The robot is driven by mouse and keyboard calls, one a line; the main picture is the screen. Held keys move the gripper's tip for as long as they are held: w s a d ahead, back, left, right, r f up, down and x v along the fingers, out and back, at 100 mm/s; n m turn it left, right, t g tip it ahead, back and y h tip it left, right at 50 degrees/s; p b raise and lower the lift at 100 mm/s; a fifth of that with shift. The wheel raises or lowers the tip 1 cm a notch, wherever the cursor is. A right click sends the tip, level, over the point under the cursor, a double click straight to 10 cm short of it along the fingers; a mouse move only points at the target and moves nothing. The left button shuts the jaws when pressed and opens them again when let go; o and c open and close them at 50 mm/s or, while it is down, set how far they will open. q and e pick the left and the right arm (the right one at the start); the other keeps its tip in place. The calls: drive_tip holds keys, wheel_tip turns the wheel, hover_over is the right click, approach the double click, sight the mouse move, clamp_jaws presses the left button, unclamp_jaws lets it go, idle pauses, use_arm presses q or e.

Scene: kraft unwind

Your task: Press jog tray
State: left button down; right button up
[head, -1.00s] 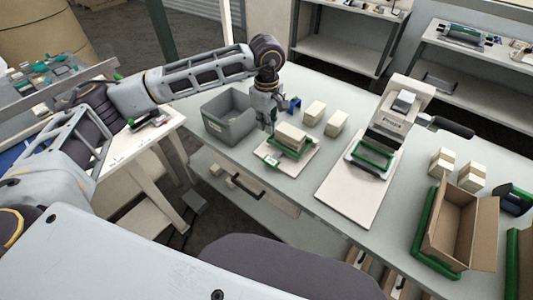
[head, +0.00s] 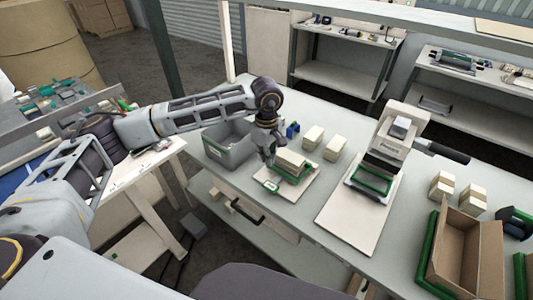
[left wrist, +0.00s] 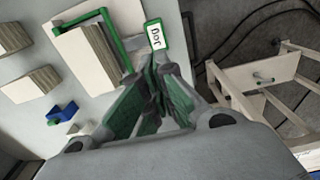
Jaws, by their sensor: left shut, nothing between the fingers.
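The jog tray is a pale board (head: 308,186) with a green frame and a green-edged label plate (head: 270,186). A cream paper stack (head: 290,160) lies in the frame. In the left wrist view the label plate (left wrist: 155,36) reads "JOG", and the paper stack (left wrist: 88,52) shows beside it. My left gripper (head: 268,162) points down at the tray's left side, by the stack and label. In the wrist view its green-padded fingers (left wrist: 157,72) are together and empty, with tips close to the label. I cannot tell whether they touch it. My right gripper is out of view.
A grey bin (head: 228,148) stands left of the tray. Two cream stacks (head: 313,137) and a small blue item (head: 292,130) lie behind it. A press-like device (head: 395,145) on a white board stands to the right. An open carton (head: 465,250) is at far right.

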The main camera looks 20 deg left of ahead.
sight(266, 183)
use_arm(q)
wheel_tip(266, 183, down, 10)
drive_tip(key=shift+r+p, duration=0.2)
drive_tip(key=shift+p, duration=0.95)
drive_tip(key=shift+f, duration=0.75)
drive_tip(key=shift+f, duration=0.1)
